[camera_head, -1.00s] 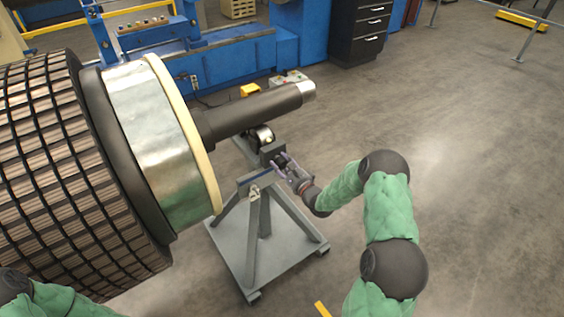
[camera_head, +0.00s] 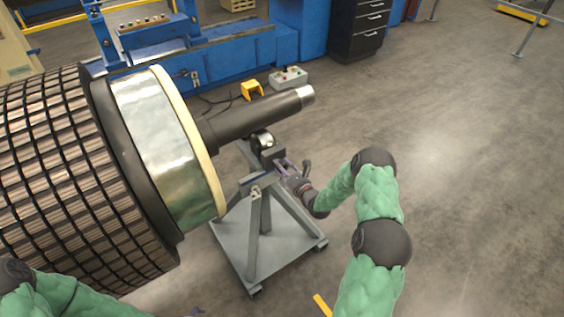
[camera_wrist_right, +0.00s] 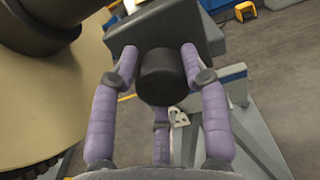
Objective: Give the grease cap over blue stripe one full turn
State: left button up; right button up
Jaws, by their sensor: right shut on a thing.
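The grease cap (camera_wrist_right: 161,76) is a dark round knob on a dark grey block (camera_wrist_right: 170,35) of the rotor stand. In the right wrist view the purple fingers of my right gripper (camera_wrist_right: 160,72) are shut around it from both sides. In the head view my right gripper (camera_head: 283,168) is at the stand's block, and its fingers hide the cap. A blue stripe (camera_head: 258,180) shows on the stand beside the gripper. Only a purple tip of my left gripper (camera_head: 197,312) shows at the bottom edge; its opening is hidden.
The large rotor (camera_head: 70,170) fills the left side, and its shaft (camera_head: 255,115) passes above the stand (camera_head: 240,245). A grey control box (camera_head: 289,77) and a yellow object (camera_head: 252,89) lie behind.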

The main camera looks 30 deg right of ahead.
jog(key=shift+w+r+m+p, duration=0.15)
jog(key=shift+r+m+p, duration=0.25)
jog(key=shift+p, duration=0.8)
jog(key=shift+d+f, duration=0.1)
jog(key=o, duration=1.1)
jog(key=shift+f, duration=0.1)
jog(key=shift+s, duration=0.35)
jog(key=s, duration=1.1)
jog(key=shift+s+d, duration=0.2)
jog(key=shift+d, duration=0.25)
